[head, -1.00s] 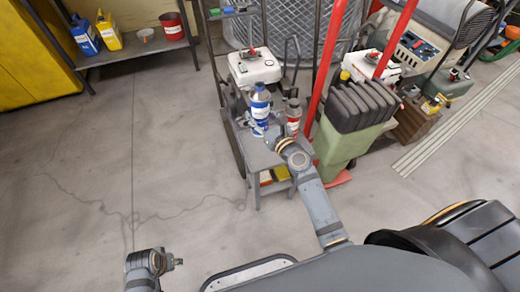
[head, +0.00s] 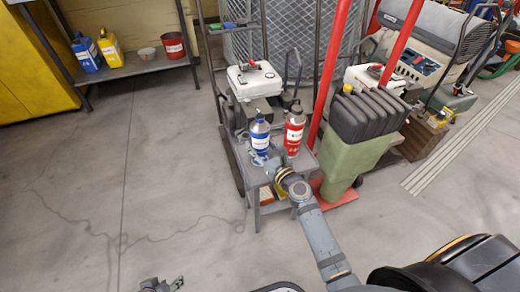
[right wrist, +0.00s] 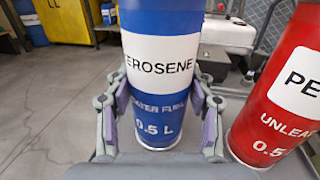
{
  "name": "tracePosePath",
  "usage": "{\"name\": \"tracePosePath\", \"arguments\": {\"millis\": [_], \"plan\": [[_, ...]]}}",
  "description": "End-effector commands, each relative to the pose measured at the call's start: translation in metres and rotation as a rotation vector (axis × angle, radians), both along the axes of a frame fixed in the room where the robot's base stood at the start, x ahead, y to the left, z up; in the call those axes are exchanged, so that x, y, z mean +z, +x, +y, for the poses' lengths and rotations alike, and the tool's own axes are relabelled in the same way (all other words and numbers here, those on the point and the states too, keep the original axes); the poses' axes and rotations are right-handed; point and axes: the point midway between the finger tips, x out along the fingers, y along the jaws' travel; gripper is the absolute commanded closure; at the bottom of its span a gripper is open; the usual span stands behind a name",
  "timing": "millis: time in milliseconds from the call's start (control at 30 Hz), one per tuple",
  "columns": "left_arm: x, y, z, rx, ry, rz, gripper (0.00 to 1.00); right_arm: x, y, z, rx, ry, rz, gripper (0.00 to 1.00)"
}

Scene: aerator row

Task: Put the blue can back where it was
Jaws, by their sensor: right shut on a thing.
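The blue can (head: 260,137) stands upright at the small grey table (head: 270,180), left of the red can (head: 294,133). In the right wrist view the blue can (right wrist: 160,75) fills the middle, with a white kerosene label. My right gripper (right wrist: 160,125) is shut on its lower part, one finger on each side. I cannot tell whether its base touches the table top. The red can (right wrist: 285,85) is close on the right with a small gap. My left gripper (head: 170,285) is at the bottom edge of the head view, partly cut off, far from the cans.
A white-topped machine (head: 254,80) stands behind the table. A green bin (head: 350,150) with black containers and a red frame (head: 335,75) stand to the right. A shelf (head: 135,66) with blue, yellow and red containers is at the back left. The floor at left is clear.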

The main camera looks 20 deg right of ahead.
Motion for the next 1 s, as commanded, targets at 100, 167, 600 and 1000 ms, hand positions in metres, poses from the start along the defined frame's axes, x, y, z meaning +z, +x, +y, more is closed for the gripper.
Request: {"name": "tracePosePath", "arguments": {"millis": [100,167,600,1000], "plan": [[0.002,0.000,0.000,0.000,0.000,-0.001,0.60,0.002,0.000,0.000,0.000,0.000,-0.001,0.82],[0.002,0.000,0.000,0.000,0.000,-0.001,0.60,0.002,0.000,0.000,0.000,0.000,-0.001,0.82],[0.005,0.010,0.000,0.005,0.001,-0.048,0.60,-0.001,0.000,0.000,0.000,0.000,0.000,0.38],[0.005,0.010,0.001,0.006,0.000,-0.046,0.60,-0.001,0.000,0.000,0.000,0.000,0.000,0.23]]}}
